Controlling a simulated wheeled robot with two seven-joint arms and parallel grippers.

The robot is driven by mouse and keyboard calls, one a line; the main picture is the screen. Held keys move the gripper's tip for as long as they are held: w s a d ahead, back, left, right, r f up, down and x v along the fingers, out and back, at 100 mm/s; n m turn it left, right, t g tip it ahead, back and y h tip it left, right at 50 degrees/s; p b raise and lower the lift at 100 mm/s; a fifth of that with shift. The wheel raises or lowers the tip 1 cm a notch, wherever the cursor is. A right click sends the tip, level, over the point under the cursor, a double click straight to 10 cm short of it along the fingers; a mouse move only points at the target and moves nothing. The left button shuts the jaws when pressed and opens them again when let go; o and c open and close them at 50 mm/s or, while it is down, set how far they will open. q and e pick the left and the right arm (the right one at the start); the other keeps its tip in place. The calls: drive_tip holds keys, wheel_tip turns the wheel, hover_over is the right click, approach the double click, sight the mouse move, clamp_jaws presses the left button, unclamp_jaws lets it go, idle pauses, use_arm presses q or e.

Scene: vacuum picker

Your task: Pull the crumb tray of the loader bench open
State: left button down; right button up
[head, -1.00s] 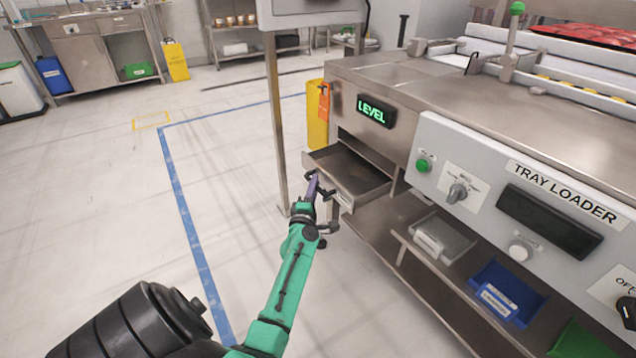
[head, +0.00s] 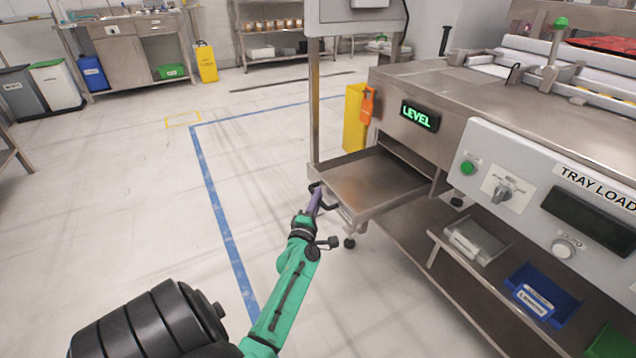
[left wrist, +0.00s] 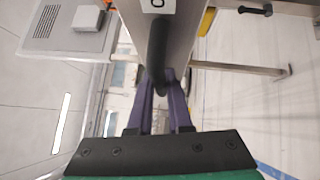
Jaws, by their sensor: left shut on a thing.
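The crumb tray (head: 372,183) is a shallow steel drawer standing well out of the left end of the loader bench (head: 435,84), below the green LEVEL display (head: 420,116). Its inside looks bare. My left gripper (head: 315,196) is at the tray's front and shut on its dark bar handle. In the left wrist view the purple fingers (left wrist: 161,100) close around the black handle (left wrist: 157,55), with the tray front beside it. My right gripper is in neither view.
A steel post (head: 313,100) stands close behind the tray's front corner. Blue and grey bins (head: 541,293) sit on the shelf under the bench. The floor to the left is clear.

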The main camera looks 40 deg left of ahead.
use_arm(q)
drive_tip(key=c, duration=0.8)
unclamp_jaws()
drive_tip(key=shift+c, duration=0.2)
drive_tip(key=shift+d, duration=0.1)
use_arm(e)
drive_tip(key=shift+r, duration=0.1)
use_arm(q)
drive_tip(key=shift+s+d+f, duration=0.1)
drive_tip(key=shift+s, duration=0.15)
drive_tip(key=v, duration=1.4)
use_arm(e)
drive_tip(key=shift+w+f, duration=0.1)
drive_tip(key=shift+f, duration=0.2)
